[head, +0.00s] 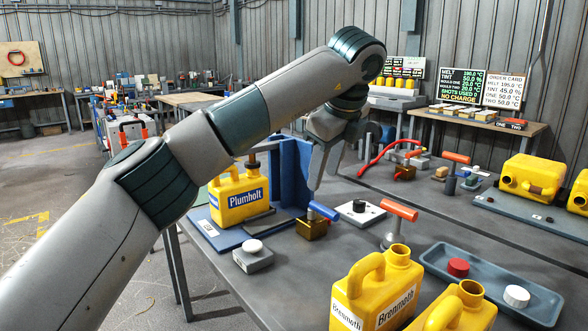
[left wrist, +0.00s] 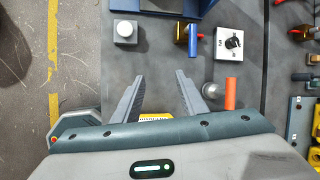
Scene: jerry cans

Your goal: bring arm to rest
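My left arm crosses the head view from the lower left, bent at the elbow, with its left gripper (head: 322,168) hanging down over the workbench (head: 310,262). In the left wrist view the left gripper (left wrist: 160,88) has its two fingers spread apart with nothing between them. The fingers point over bare grey bench top. My right gripper is in neither view.
Near the gripper are a blue-handled brass block (head: 312,224), a dial plate (head: 360,212), an orange-handled tool (head: 397,222) and a button box (head: 253,256). A yellow Plumholt can (head: 238,198) stands left; Brenmoth cans (head: 376,294) stand in front. A tray (head: 490,280) holds two caps.

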